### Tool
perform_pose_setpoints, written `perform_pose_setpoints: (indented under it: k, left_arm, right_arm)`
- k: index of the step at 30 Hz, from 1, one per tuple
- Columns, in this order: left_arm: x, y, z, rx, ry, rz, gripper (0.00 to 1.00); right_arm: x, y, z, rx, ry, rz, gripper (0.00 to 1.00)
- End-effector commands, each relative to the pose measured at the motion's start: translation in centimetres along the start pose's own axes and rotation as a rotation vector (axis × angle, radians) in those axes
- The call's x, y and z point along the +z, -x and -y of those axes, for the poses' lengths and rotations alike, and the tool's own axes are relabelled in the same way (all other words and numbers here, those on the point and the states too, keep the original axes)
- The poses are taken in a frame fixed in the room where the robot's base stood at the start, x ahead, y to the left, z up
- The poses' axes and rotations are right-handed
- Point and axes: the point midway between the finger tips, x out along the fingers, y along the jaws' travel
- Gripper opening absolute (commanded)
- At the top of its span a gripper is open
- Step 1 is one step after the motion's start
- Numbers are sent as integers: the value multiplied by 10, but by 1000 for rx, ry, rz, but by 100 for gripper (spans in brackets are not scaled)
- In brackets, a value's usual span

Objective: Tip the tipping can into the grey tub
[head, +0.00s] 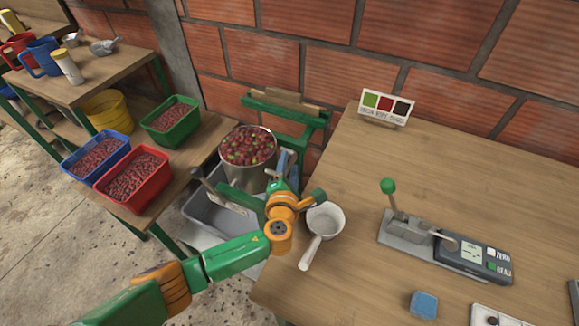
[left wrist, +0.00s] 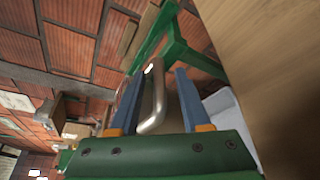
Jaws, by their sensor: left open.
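The tipping can (head: 249,177) is a metal can full of red and green cherries, standing upright in a green frame beside the table. The grey tub (head: 208,213) is below and to the left of it, partly hidden by my left arm and a labelled part. My left gripper (head: 284,163) is at the can's right side. In the left wrist view its two blue fingers (left wrist: 156,82) are open, with a curved metal handle (left wrist: 158,112) between them. Whether they touch the handle I cannot tell. My right gripper is not in view.
A white scoop (head: 323,222) lies on the wooden table close to my left wrist. A scale with a green-knobbed lever (head: 440,245) and a colour sign (head: 385,106) are on this table. Red (head: 133,180), blue (head: 97,155) and green (head: 170,122) bins stand on the left bench.

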Motion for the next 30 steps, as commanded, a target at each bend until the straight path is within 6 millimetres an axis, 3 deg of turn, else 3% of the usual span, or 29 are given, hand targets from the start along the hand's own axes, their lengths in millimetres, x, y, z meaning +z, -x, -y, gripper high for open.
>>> perform_pose_setpoints:
  k: [5,11,30]
  left_arm:
    - [0,0,0,-1,2,0,47]
    - [0,0,0,-1,2,0,0]
    - [0,0,0,0,3,-1,0]
  right_arm:
    - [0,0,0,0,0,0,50]
    - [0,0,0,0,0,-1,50]
    - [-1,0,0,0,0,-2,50]
